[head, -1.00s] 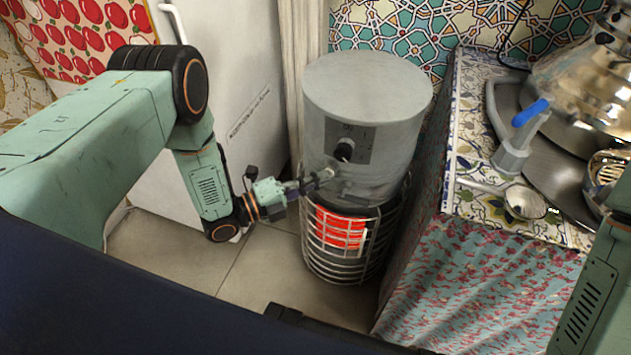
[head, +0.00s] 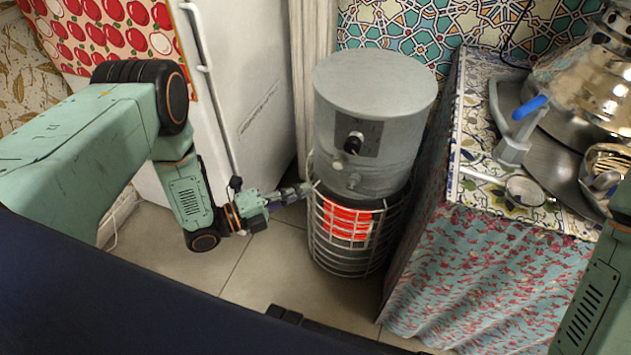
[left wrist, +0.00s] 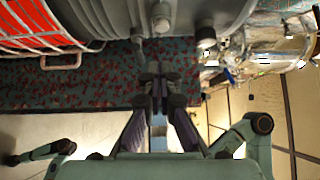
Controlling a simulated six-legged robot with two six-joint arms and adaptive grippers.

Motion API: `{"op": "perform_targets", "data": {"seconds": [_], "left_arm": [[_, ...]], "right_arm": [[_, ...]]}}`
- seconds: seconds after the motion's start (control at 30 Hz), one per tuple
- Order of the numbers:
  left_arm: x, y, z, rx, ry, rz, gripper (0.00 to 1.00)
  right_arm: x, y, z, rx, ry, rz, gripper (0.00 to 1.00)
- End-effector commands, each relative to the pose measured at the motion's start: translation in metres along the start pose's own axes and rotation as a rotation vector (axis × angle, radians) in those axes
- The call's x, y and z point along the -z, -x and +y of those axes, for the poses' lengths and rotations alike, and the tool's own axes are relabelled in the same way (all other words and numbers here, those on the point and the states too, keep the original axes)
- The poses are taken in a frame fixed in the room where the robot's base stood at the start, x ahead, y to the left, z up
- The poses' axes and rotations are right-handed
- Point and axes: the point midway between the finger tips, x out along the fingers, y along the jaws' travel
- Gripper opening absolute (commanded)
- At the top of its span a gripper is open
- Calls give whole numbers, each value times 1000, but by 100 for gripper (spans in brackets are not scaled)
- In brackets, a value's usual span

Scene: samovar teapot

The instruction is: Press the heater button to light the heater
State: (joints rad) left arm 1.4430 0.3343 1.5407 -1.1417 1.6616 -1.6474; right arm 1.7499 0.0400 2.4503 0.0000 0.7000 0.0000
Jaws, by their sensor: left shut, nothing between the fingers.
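The heater (head: 375,105) is a grey cylinder on the floor with a wire cage round its lower part. A red panel (head: 346,222) glows behind the cage, and it shows at the top left of the left wrist view (left wrist: 35,22). A black knob (head: 353,143) sits on a dark plate on the heater's front. A small grey button-like part (head: 353,181) is below it, with another small light knob (head: 337,165) between. My left gripper (head: 305,188) is shut and empty, just left of the heater. In the left wrist view its fingertips (left wrist: 158,75) meet below the heater's protruding knobs.
A patterned counter (head: 480,165) with a floral cloth (head: 490,270) stands close right of the heater. It bears a tray and a shiny samovar (head: 590,85). A white fridge-like cabinet (head: 245,75) is behind my left arm. Floor (head: 265,275) is clear in front.

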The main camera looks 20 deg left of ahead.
Motion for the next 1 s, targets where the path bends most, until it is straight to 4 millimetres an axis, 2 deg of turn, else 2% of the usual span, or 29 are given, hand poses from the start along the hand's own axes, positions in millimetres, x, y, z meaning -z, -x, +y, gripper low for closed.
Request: {"op": "perform_targets", "data": {"seconds": [0.1,0.3,1.0], "left_arm": [[-1,21,-2,-1,1,-3,0],[0,41,0,-1,0,-1,0],[2,45,1,-2,33,0,0]], "right_arm": [[0,8,0,0,0,1,28],[0,12,0,0,0,1,28],[0,11,0,0,0,0,28]]}}
